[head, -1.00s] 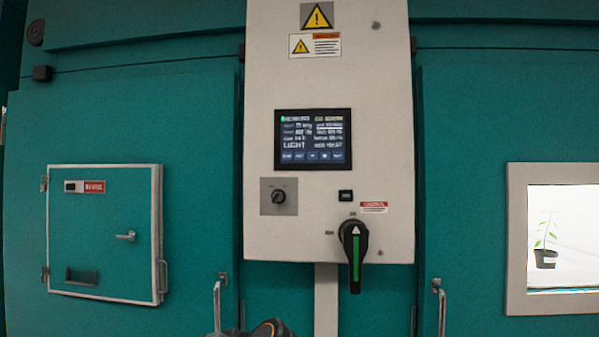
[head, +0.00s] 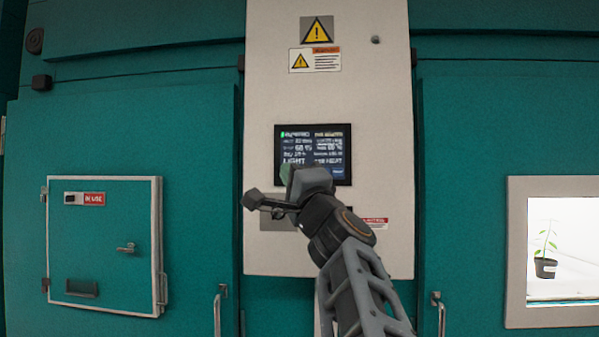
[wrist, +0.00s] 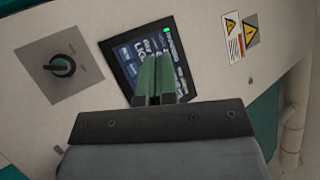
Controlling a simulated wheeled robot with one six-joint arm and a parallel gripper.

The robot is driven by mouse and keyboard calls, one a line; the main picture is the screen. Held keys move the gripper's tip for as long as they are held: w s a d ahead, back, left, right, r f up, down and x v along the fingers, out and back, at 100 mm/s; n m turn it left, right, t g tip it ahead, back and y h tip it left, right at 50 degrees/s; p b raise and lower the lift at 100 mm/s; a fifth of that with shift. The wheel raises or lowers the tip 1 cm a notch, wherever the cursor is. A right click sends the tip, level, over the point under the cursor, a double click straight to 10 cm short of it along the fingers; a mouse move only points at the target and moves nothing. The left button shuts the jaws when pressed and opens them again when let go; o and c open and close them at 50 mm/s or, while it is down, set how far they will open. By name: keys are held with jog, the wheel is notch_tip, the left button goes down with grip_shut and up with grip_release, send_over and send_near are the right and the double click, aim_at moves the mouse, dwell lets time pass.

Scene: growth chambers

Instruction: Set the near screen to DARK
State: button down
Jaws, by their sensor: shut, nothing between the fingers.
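The near screen (head: 318,150) is a dark panel display on the white control cabinet; it reads LIGHT in larger letters at its lower left. My gripper (head: 287,174) is in front of the screen's lower left corner and hides part of its bottom row. In the wrist view the screen (wrist: 128,62) is tilted, and my gripper (wrist: 154,62) has its green fingers together, with nothing between them, over the screen's lower part. I cannot tell whether the fingertips touch the screen.
A black rotary knob (wrist: 62,67) on a grey plate sits beside the screen. Warning labels (head: 316,60) are above it. Teal doors flank the cabinet, with a small hatch (head: 103,245) marked IN USE at left and a window showing a plant (head: 546,262) at right.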

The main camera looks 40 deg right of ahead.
dwell(0.3)
jog(key=w+d+p, duration=0.2)
jog(key=w+d, duration=0.4)
jog(key=shift+w, duration=0.2)
dwell(0.3)
jog(key=shift+w+d+f, duration=0.1)
jog(key=shift+w+d, duration=0.05)
jog(key=shift+d, duration=0.05)
dwell(2.0)
jog(key=shift+w+d, duration=0.15)
jog(key=shift+w+d, duration=0.2)
dwell(0.9)
jog(key=shift+s+a+b, duration=0.1)
jog(key=shift+b, duration=0.35)
jog(key=shift+s+a+b, duration=0.4)
jog(key=shift+a, duration=0.05)
